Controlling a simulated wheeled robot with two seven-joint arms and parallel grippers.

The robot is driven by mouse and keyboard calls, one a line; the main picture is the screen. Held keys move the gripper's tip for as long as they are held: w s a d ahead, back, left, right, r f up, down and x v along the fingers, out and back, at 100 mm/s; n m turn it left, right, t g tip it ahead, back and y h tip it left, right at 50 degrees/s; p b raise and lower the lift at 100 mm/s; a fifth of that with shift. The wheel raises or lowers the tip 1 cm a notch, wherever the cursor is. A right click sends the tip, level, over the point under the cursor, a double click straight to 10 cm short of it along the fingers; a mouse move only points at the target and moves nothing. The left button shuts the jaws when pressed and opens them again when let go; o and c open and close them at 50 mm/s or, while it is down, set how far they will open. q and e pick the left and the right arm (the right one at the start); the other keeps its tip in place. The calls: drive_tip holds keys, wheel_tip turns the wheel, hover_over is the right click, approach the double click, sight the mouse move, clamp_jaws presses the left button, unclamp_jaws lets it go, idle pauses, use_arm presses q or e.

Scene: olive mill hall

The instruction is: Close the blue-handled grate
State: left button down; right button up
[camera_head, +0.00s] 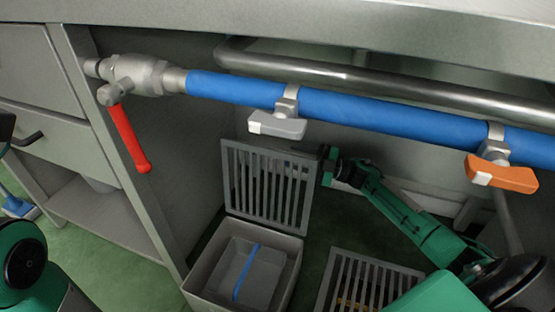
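A grey barred grate (232,178) stands upright, open, at the back edge of a grey box (203,262). A blue strip (246,272) lies across the inside of the box; I cannot tell whether it belongs to the grate. No blue handle shows clearly on the bars. My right gripper (327,166) is at the right edge of the upright grate, near its top corner. Whether it touches the grate and how far its fingers are apart is too small and dark to tell. My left gripper is not clearly in view; only green arm parts show at the lower left.
A second grate (337,272) lies low at the right, with something yellow beneath its bars. Above runs a blue pipe (395,118) with a red lever (129,139), a grey handle (277,126) and an orange handle (510,176). A steel pipe (350,76) runs behind. Grey drawers stand left.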

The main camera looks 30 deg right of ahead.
sight(278, 153)
drive_tip(key=b+x, duration=0.2)
drive_tip(key=x, duration=0.4)
drive_tip(key=shift+c, duration=0.5)
clamp_jaws()
